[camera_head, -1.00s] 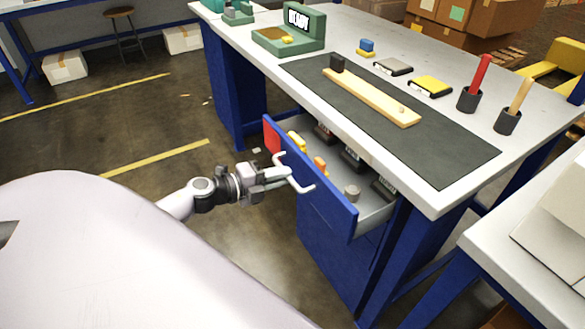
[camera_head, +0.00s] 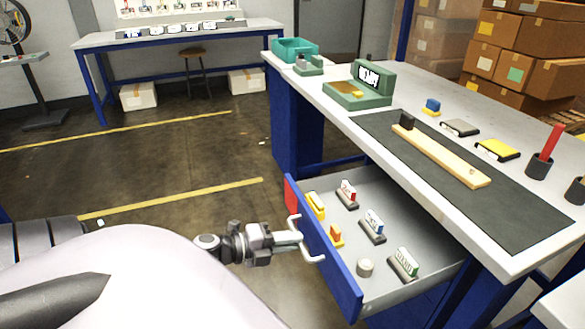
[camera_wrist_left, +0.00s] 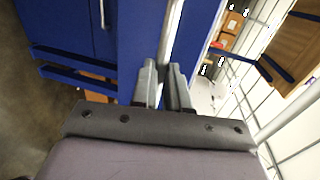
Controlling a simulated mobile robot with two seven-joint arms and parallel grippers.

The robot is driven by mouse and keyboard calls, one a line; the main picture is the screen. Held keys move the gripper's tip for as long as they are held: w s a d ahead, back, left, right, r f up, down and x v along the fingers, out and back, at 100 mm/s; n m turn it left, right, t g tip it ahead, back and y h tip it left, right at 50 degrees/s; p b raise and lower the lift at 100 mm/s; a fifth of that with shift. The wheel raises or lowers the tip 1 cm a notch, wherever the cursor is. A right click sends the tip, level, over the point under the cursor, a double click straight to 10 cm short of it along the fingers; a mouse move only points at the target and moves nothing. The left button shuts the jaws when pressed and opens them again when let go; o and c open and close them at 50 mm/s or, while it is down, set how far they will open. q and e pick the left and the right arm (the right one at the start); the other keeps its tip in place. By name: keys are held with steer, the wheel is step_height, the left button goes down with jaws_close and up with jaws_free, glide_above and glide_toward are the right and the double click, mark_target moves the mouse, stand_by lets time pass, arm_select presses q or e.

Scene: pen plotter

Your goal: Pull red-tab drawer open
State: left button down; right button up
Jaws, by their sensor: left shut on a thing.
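The blue drawer (camera_head: 335,272) with a red tab (camera_head: 290,192) at its far end stands well out from under the workbench, and its inside shows. A pale bar handle (camera_head: 293,228) is on its front. My left gripper (camera_head: 298,238) is at the handle, shut on it. In the left wrist view the two fingers (camera_wrist_left: 164,85) close around the bar handle (camera_wrist_left: 172,40) in front of the blue drawer front. My right gripper is not in view.
The drawer holds several small labelled blocks and a round grey piece (camera_head: 365,267). On the workbench lie a dark mat (camera_head: 500,215), a wooden board (camera_head: 440,155) and a green device (camera_head: 365,88). Floor left of the drawer is clear.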

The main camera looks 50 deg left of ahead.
arm_select(q)
steer(key=c, duration=1.1)
jaws_free()
steer(key=shift+p+v, duration=0.35)
steer(key=shift+v, duration=3.25)
